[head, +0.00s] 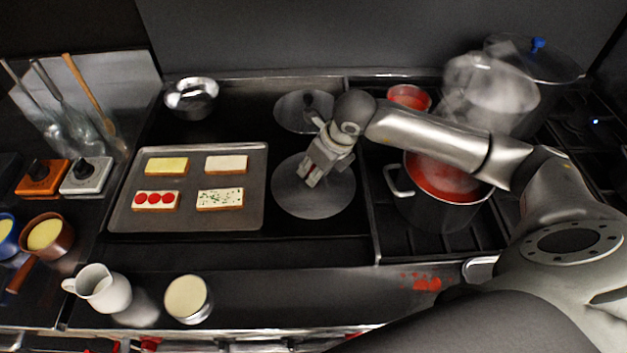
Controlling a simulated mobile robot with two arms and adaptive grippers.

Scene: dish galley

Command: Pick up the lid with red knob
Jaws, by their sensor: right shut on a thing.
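A round grey lid (318,204) lies on the dark counter right of the baking tray. My right gripper (311,174) reaches down onto the middle of this lid and is shut there. The gripper covers the lid's knob, so I cannot make out the knob's colour. The lid looks flat, and I cannot tell whether it is clear of the counter. A second round lid (290,112) with a dark knob lies just behind, partly hidden by my arm. My left gripper is out of view.
A tray (257,212) with topped bread slices lies to the left. Pots with red contents (440,215) and a steaming pot (508,100) stand on the stove at right. A blue-knobbed lid (555,62) is behind. A white jug (105,290) stands front left.

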